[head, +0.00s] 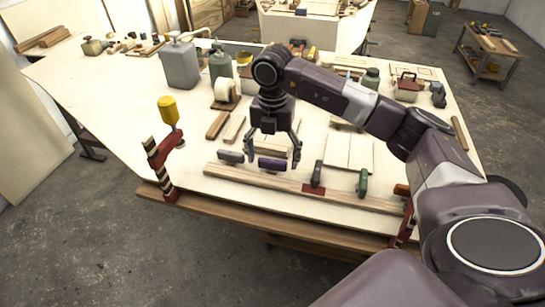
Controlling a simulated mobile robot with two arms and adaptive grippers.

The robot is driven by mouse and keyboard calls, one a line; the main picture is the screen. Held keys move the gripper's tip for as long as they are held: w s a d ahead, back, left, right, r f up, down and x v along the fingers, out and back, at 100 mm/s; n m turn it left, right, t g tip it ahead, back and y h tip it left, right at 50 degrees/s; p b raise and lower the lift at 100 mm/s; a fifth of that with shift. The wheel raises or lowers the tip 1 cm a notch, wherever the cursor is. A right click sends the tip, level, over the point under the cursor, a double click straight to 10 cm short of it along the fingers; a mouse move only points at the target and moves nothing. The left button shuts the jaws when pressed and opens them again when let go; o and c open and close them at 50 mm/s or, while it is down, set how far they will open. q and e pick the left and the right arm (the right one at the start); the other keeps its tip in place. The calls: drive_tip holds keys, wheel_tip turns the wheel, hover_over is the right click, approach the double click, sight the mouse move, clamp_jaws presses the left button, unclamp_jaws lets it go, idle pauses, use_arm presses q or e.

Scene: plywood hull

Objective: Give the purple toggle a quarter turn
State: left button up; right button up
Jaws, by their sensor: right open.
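The purple toggle (273,164) is a short bar lying on a long wooden batten (240,178) near the table's front edge. It points roughly left to right in the head view. My right gripper (274,161) points down at the toggle, its two fingers apart to the left and right of it. I cannot tell whether the fingers touch the toggle. A grey toggle (230,156) sits just to the left. A dark toggle (316,174) and a green toggle (363,182) stand to the right, turned differently. My left gripper is not in view.
A red clamp with a yellow handle (170,110) stands at the table's left front corner. Wooden blocks (217,125), a tape roll (225,90) and a grey can (180,65) lie behind the gripper.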

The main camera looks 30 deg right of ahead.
sight(273, 160)
wheel_tip(273, 160, up, 12)
idle(0.6)
idle(0.5)
